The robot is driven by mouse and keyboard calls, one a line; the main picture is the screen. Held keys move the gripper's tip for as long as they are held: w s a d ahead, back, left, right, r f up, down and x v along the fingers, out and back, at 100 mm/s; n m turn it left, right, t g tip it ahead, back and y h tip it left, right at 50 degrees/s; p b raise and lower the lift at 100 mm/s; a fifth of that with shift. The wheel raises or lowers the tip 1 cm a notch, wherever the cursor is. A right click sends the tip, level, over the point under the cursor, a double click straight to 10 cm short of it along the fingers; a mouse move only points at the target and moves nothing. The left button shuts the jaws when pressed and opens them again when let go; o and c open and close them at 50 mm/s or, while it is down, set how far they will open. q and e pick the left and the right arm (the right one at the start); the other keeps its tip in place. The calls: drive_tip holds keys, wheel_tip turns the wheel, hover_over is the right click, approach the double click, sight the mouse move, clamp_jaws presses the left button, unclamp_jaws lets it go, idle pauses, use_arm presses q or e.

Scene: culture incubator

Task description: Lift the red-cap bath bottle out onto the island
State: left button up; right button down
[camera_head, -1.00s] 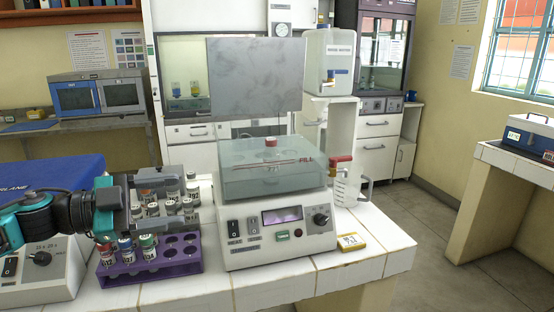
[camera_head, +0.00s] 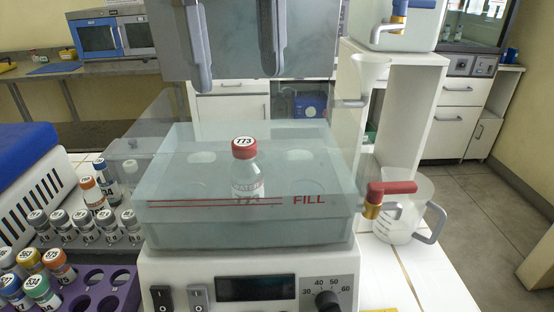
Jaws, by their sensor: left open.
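The red-cap bottle (camera_head: 244,172) stands upright in the clear water bath (camera_head: 170,215), its cap marked 773. Its lower part shows blurred through the bath and partly behind the red fill line. The bath's grey lid (camera_head: 308,45) stands raised behind it. My left gripper (camera_head: 237,78) is open and empty, its two fingers hanging in front of the lid, above the bottle and apart from it. The island (camera_head: 385,268) is white tiled, with bare surface to the right of the bath. My right gripper is not in view.
A purple rack (camera_head: 110,285) with several capped vials and a row of grey-capped vials (camera_head: 85,226) stand left of the bath. A red-handled tap (camera_head: 390,188) and a clear jug (camera_head: 402,215) are close on its right. A blue-lidded machine (camera_head: 30,165) is at the far left.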

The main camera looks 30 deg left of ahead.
sight(244, 141)
use_arm(q)
drive_tip(key=shift+w+f+y, duration=0.1)
drive_tip(key=shift+w+y, duration=0.05)
drive_tip(key=shift+y, duration=0.15)
drive_tip(key=f, duration=0.3)
drive_tip(key=f+b, duration=0.1)
drive_tip(key=f, duration=0.2)
drive_tip(key=shift+s+f, duration=0.2)
drive_tip(key=shift+f, duration=0.1)
drive_tip(key=f, duration=0.3)
drive_tip(key=f+b, duration=0.1)
drive_tip(key=f, duration=0.1)
drive_tip(key=shift+w+a+f, duration=0.1)
drive_tip(key=shift+w+f, duration=0.1)
drive_tip(key=shift+f, duration=0.2)
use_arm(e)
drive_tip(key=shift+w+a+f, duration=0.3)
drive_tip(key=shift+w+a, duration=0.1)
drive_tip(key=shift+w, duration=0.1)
use_arm(q)
drive_tip(key=shift+c, duration=0.3)
drive_tip(key=c, duration=1.1)
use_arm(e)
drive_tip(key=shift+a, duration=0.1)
use_arm(q)
drive_tip(key=shift+r, duration=0.15)
